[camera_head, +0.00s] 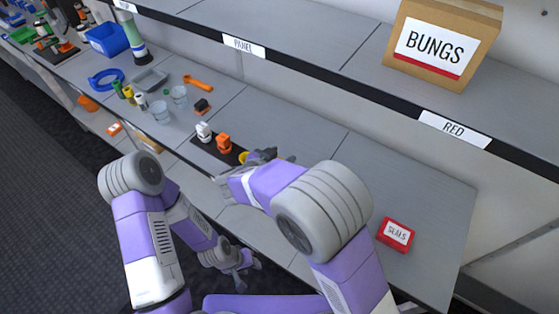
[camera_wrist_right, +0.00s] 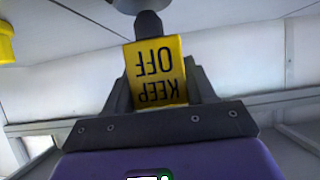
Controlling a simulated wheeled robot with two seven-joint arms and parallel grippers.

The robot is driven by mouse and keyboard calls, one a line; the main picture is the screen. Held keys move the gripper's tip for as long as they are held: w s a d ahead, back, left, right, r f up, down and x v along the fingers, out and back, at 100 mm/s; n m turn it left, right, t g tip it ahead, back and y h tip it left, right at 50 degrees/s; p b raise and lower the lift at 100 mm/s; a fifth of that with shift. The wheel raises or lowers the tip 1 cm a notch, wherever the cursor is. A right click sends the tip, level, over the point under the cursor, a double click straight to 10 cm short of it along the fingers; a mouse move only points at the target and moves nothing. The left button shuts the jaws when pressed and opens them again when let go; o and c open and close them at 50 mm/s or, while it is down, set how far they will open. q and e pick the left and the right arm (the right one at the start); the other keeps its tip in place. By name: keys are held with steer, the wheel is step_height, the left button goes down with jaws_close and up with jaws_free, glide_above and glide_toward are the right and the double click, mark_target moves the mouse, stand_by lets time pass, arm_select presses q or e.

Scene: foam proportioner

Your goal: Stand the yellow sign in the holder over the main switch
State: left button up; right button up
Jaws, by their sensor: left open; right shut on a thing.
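The yellow sign (camera_wrist_right: 157,70) reads KEEP OFF and appears upside down in the right wrist view. My right gripper (camera_wrist_right: 160,88) is shut on it, with a dark finger on each side. A dark post (camera_wrist_right: 148,24) meets the sign's far edge below a grey round part (camera_wrist_right: 132,4); I cannot tell whether this is the holder. In the head view my right gripper (camera_head: 263,155) is at the right end of a dark panel strip (camera_head: 216,152), and my arm hides much there. The main switch is not clearly identifiable. My left gripper (camera_head: 238,268) is open and empty, below the bench's front edge.
The strip carries a white block (camera_head: 204,131), an orange block (camera_head: 223,143) and a yellow part (camera_head: 243,157). Clear cups, a grey tray (camera_head: 149,79) and an orange tool (camera_head: 198,83) lie left. A red SEALS box (camera_head: 395,235) sits right. A shelf (camera_head: 300,64) overhangs behind.

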step_height(320, 180, up, 12)
steer(key=p, duration=0.9)
steer(key=shift+r, duration=0.2)
